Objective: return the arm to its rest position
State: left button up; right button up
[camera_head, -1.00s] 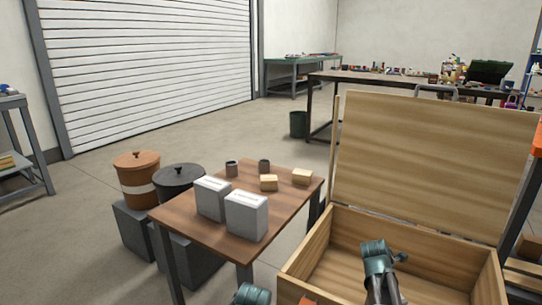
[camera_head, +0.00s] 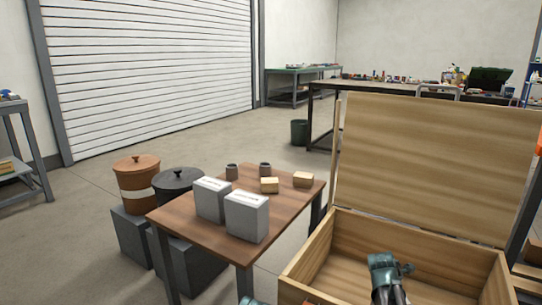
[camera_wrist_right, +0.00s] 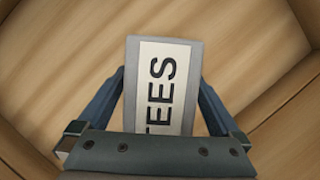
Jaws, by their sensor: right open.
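My right arm (camera_head: 388,280) reaches over the open wooden chest (camera_head: 335,275) in the head view; its jaws are not clearly shown there. In the right wrist view my right gripper (camera_wrist_right: 162,85) is open, with one finger on each side of a grey block (camera_wrist_right: 131,50). The block has a pale label reading "TEES". It lies among wooden surfaces that look like the inside of the chest. Whether the fingers touch the block, I cannot tell. Only a sliver of a teal part of mine shows at the bottom edge of the head view; my left gripper is not in view.
The chest's raised lid (camera_head: 435,165) stands behind it. To its left a small table (camera_head: 185,222) carries two grey-white boxes (camera_head: 228,210), two dark cups (camera_head: 265,169) and two wooden blocks (camera_head: 303,179). An orange lidded pot (camera_head: 137,175) and a dark pot (camera_head: 179,182) stand beyond.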

jog(key=p+v, duration=1)
jog(key=v, duration=0.2)
jog(key=shift+d+p, duration=0.1)
jog(key=shift+p, duration=0.25)
jog(key=b+x, duration=1.1)
jog(key=x, duration=0.1)
jog(key=shift+f+b, duration=0.3)
jog(key=shift+b, duration=0.05)
notch_tip(320, 180, up, 5)
jog(key=p, duration=0.4)
jog(key=shift+f+p, duration=0.1)
jog(key=shift+p, duration=0.3)
jog(key=shift+w+a+f, duration=0.1)
jog(key=shift+a+f, duration=0.05)
jog(key=shift+a, duration=0.6)
jog(key=shift+w+a+f, duration=0.1)
jog(key=shift+a, duration=0.65)
